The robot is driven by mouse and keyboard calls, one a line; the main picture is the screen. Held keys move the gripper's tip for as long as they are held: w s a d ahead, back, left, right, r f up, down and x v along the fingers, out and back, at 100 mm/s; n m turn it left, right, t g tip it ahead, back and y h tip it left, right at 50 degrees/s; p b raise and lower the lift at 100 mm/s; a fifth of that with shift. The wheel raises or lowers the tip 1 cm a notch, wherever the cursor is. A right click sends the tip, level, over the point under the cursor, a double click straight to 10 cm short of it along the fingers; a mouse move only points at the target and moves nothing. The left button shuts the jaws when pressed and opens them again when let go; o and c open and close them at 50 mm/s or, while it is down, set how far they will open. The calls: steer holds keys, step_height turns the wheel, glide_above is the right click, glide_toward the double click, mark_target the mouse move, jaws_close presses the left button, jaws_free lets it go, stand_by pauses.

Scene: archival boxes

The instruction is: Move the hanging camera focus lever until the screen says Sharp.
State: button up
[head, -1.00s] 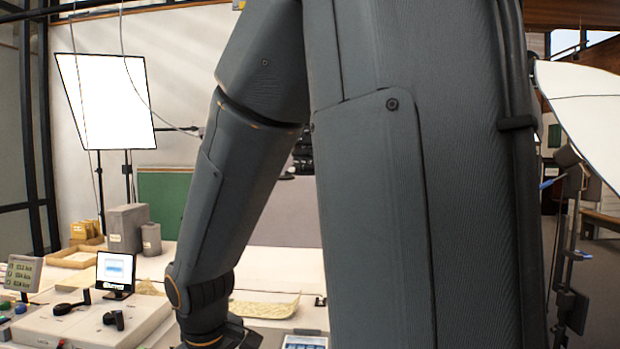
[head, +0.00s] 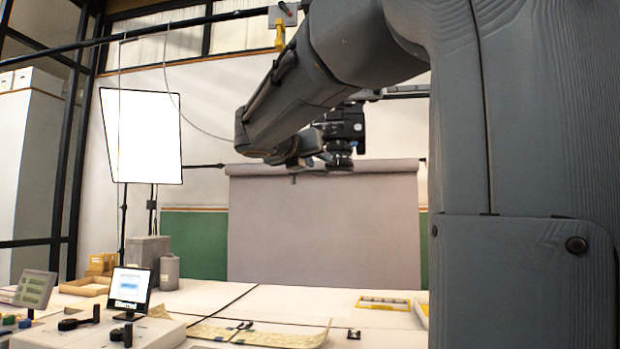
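The hanging camera (head: 345,125) is a black body with its lens pointing down, high at centre in front of a grey backdrop. I cannot make out its focus lever, which may be hidden by my arm. My gripper (head: 294,178) is at the left of the lens, seen small and dark against it. I cannot tell whether it touches the camera or how its fingers stand. The small screen (head: 130,288) at lower left shows a pale blue picture with a word below that looks like "Blurred".
A control box (head: 100,332) with black levers stands below the screen. A lit softbox (head: 141,137) stands behind. A pale table (head: 290,300) holds a yellowish sheet (head: 275,336). A rail (head: 160,33) crosses above.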

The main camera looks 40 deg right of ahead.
steer(key=x, duration=0.5)
steer(key=r+x, duration=0.1)
steer(key=x, duration=0.1)
steer(key=shift+d, duration=0.45)
steer(key=shift+c, duration=0.4)
jaws_close()
